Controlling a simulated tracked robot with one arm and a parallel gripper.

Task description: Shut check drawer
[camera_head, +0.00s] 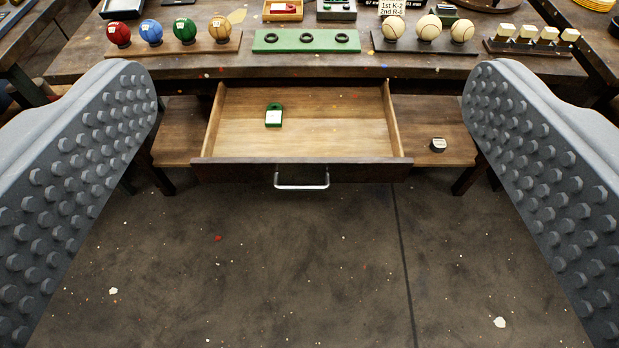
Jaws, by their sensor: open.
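The drawer (340,144) is pulled out from under the workbench, with its wooden inside showing. A metal handle (301,186) sits on the middle of its dark front. A small green tag-shaped item with a white label (273,117) lies inside the drawer, left of the middle. My gripper (312,80) is open, its two grey studded fingers at the left and right edges of the view. The drawer appears between the fingers in the picture. The fingers hold nothing, and their distance from the drawer is hard to tell.
The workbench (80,68) carries colored balls (185,30), a green board with black rings (306,41), pale stitched balls (428,27) and several cream-topped blocks (527,33). The floor (290,270) in front is mostly clear.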

